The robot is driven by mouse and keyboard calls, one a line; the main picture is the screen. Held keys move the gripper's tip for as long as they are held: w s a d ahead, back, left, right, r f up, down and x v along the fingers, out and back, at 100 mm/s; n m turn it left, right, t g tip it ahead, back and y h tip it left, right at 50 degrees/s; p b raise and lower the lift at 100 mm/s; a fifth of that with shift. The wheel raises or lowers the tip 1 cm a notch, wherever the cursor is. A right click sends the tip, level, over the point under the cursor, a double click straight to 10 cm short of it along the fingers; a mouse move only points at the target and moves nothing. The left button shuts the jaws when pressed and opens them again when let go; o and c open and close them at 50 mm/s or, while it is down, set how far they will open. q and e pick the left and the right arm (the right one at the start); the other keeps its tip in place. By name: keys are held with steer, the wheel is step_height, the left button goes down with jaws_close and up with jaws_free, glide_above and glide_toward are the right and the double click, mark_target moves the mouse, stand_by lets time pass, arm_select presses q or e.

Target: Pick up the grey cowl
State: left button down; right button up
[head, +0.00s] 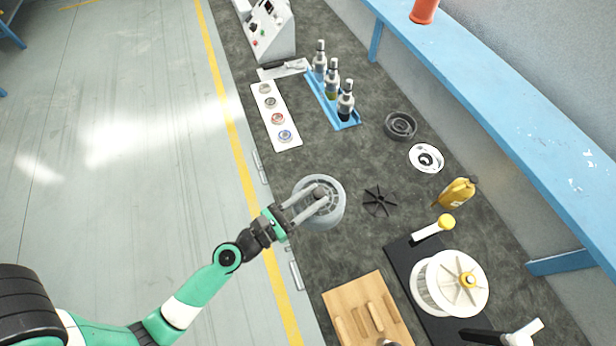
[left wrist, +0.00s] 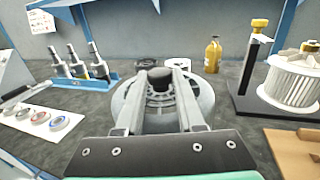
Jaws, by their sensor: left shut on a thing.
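The grey cowl (head: 335,211) is a round, light grey ringed housing with a dark knob at its centre. It is near the front edge of the bench in the head view. My left gripper (head: 318,194) reaches over it from the left and is shut on the knob. In the left wrist view the cowl (left wrist: 206,97) fills the middle, with the two fingers (left wrist: 160,78) on either side of the dark knob. I cannot tell whether the cowl touches the bench. My right gripper is not in view.
A black fan wheel (head: 380,201) lies just right of the cowl. A dark ring (head: 400,125) and white disc (head: 427,158) lie behind it. A wooden block (head: 350,300), a white finned drum (head: 432,290) and a yellow bottle (head: 457,193) stand nearby. Bottles stand in a blue tray (head: 346,125).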

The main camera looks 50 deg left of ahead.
arm_select(q)
steer(key=s+d+r+p, duration=0.3)
steer(key=d+p, duration=0.1)
steer(key=d, duration=0.2)
steer(key=shift+s+d, duration=0.25)
steer(key=shift+s, duration=0.05)
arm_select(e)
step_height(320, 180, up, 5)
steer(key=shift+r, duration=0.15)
